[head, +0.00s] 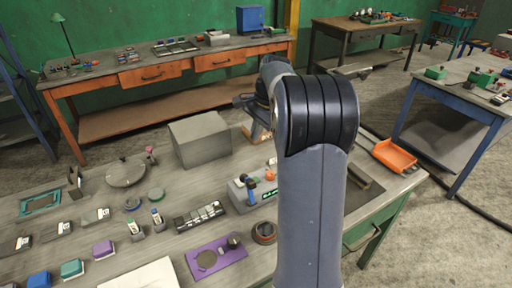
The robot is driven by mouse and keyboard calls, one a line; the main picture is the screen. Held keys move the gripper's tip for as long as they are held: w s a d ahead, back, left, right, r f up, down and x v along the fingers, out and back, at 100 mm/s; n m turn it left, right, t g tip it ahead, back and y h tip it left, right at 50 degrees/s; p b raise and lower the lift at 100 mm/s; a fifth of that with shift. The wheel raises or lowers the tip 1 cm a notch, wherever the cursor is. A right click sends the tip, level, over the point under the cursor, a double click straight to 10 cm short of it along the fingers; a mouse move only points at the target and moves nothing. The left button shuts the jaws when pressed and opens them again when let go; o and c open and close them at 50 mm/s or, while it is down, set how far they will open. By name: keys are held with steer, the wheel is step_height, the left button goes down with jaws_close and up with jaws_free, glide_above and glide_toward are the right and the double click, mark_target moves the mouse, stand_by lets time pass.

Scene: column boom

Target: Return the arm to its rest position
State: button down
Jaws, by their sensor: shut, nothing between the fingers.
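My arm (312,205) rises through the middle of the head view as a thick grey link. It bends at a black-banded joint (322,112). From there a shorter grey part (275,68) runs away to the upper left, over the gap behind the near bench. Its far end merges with dark shapes, and I cannot make out any gripper fingers there. The arm hides part of the near bench and the floor behind it.
The near bench (95,205) holds a grey block (200,140), a purple tray (216,257), several small items and an orange tray (394,156) at its right end. A long drawer bench (105,83) stands behind, with other tables at right. Floor shows between them.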

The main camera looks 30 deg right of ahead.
steer(key=shift+w+d+r, duration=0.1)
steer(key=shift+w+r, duration=0.05)
steer(key=shift+r, duration=0.25)
steer(key=s+a+x, duration=0.1)
steer(key=s+x, duration=0.1)
steer(key=x, duration=1)
steer(key=shift+s+a+f+b, duration=0.25)
steer(key=shift+s+b, duration=0.2)
steer(key=shift+s, duration=0.05)
steer(key=shift+r, duration=0.15)
